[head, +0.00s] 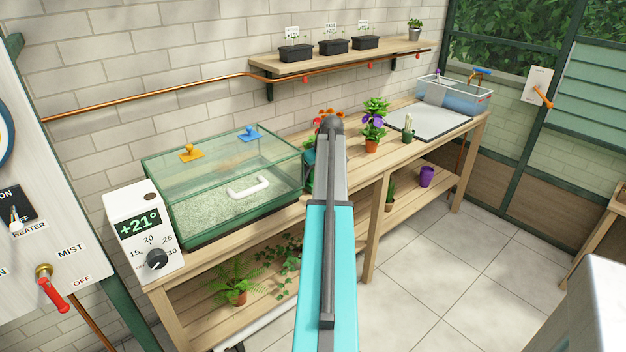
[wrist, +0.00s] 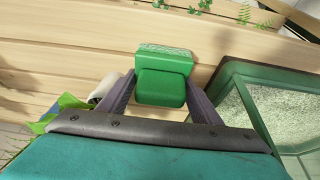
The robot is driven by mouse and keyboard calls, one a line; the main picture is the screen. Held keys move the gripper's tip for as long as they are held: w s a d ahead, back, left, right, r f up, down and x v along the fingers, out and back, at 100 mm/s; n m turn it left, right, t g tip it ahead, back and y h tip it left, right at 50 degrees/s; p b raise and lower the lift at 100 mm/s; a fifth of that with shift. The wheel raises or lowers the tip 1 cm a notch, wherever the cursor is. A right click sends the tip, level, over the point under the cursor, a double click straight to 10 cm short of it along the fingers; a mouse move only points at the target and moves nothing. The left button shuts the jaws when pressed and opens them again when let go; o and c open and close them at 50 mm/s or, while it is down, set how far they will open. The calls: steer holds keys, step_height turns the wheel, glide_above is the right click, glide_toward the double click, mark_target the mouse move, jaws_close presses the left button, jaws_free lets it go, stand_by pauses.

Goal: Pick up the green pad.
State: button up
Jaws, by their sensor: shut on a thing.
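The green pad (wrist: 165,62) shows in the wrist view as a green block with a pale, speckled strip along its far edge. My gripper (wrist: 161,88) has one dark finger on each side of it and is shut on it. Wooden boards lie behind the pad in that view; I cannot tell how far it is above them. In the head view my arm stretches over the bench, and it hides the pad and the gripper's fingertips.
A glass tank (head: 222,190) with gravel and a white handle stands on the wooden bench (head: 350,185); its green-framed corner (wrist: 232,70) is close to my right finger in the wrist view. Potted flowers (head: 374,122), a cactus (head: 407,128) and a water basin (head: 455,95) stand farther right.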

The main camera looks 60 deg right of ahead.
step_height(320, 180, up, 2)
steer(key=shift+d+r, duration=0.1)
steer(key=s+a+r+b, duration=0.1)
steer(key=s+a, duration=0.3)
steer(key=s, duration=0.3)
steer(key=s+a+r+b, duration=0.1)
steer(key=s+a, duration=0.3)
steer(key=s, duration=0.3)
steer(key=shift+d+r, duration=0.1)
stand_by(0.4)
